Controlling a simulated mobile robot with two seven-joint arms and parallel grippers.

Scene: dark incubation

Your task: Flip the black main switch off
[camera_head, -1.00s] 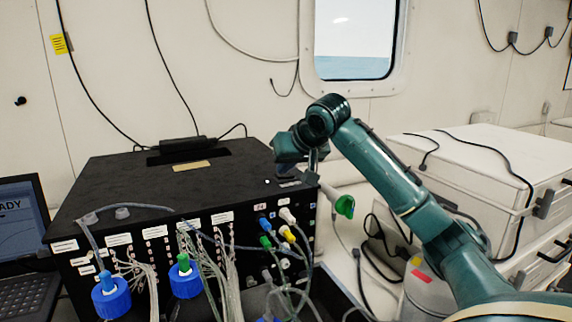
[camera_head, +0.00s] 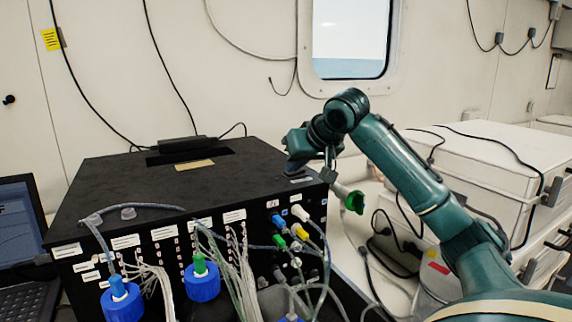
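The black box-shaped unit (camera_head: 150,190) stands on the bench, its front face full of labels, cables and coloured plugs. I cannot make out a black main switch; it may be hidden or too small to tell against the dark casing. My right gripper (camera_head: 312,168) is at the box's upper right corner, with its arm coming in from the right. Its fingers are small and dark, and I cannot tell whether they are open or touching the box. A green and white connector (camera_head: 354,202) sticks out at the box's right side, just below the gripper. My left gripper is not in view.
Blue-capped bottles (camera_head: 202,282) and bundled tubes crowd the box's front. A laptop (camera_head: 25,240) stands at the left. White cases (camera_head: 490,165) with a black cable stand at the right, behind my arm. Loose cables lie between box and cases.

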